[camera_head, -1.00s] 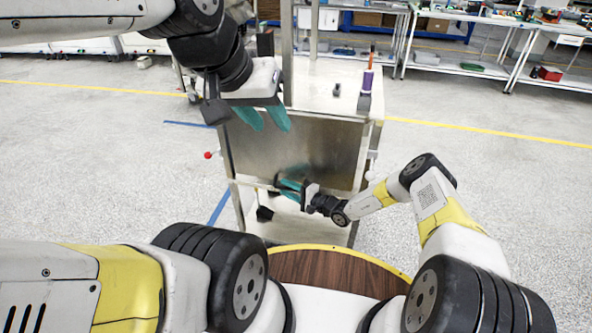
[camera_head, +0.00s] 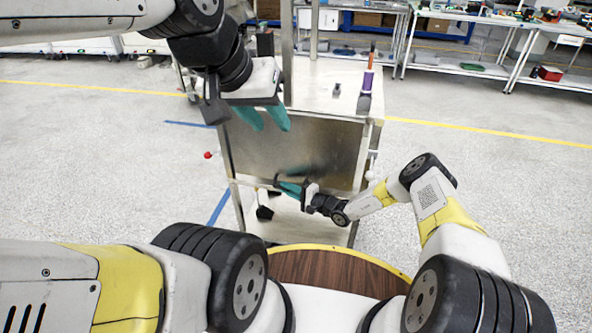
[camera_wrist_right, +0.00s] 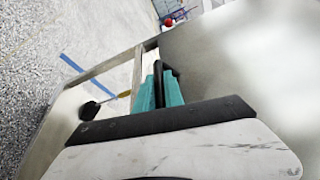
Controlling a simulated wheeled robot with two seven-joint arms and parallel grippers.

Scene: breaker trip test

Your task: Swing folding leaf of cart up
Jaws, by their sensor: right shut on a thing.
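The cart (camera_head: 325,88) stands in front of me with a pale top. Its grey metal folding leaf (camera_head: 325,150) hangs down on the side facing me, and it also fills the right of the wrist view (camera_wrist_right: 225,60). My right gripper (camera_head: 284,188) is at the leaf's lower edge. In the right wrist view its teal fingers (camera_wrist_right: 160,85) are shut on a dark handle (camera_wrist_right: 163,70) at that edge. My left gripper (camera_head: 262,122) is open and empty, its two teal fingers apart, above and left of the right one, in front of the leaf's upper left part.
A black-ended brush-like object (camera_head: 264,212) is on the lower shelf. A red knob (camera_head: 208,155) sticks out left. My round wooden-topped base is close in front.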

